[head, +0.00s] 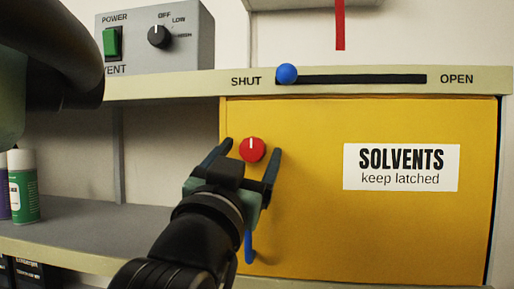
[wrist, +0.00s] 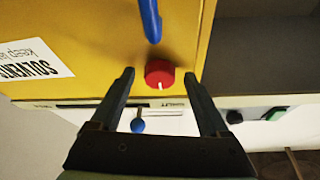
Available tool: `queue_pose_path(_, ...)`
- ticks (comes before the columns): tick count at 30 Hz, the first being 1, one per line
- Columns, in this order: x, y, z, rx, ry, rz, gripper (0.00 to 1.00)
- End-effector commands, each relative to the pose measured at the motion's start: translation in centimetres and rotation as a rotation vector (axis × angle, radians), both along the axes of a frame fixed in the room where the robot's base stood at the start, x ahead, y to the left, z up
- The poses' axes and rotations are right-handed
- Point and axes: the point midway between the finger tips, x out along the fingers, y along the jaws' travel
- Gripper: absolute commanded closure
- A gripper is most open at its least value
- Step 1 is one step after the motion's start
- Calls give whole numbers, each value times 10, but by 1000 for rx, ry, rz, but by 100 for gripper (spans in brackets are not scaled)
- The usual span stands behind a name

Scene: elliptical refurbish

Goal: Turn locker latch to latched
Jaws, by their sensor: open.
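The locker latch is a round red knob (head: 252,149) with a white mark, at the upper left of the yellow locker door (head: 310,200). In the head view its white mark points straight up. It also shows in the wrist view (wrist: 159,74), with the mark toward the bottom of the picture. My gripper (head: 249,148) is open, with its fingers on either side of the knob. In the wrist view the fingertips (wrist: 160,74) flank the knob with a gap on both sides. Whether the fingers reach the door's surface, I cannot tell.
A blue handle (head: 249,247) is on the door below the knob. Above is a slider with a blue ball (head: 287,74) at the SHUT end. A grey control box (head: 155,40) stands upper left. Spray cans (head: 23,186) stand on the left shelf. A SOLVENTS label (head: 401,167) is on the door.

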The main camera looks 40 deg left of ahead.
Motion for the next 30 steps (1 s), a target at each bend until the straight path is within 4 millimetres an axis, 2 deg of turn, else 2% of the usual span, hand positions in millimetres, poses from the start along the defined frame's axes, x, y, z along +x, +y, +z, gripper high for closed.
queue_pose_path(5,0,0,0,0,0,0,21)
queue_pose_path(18,0,0,0,0,0,0,98)
queue_pose_path(30,1,-2,0,-50,-31,-2,100)
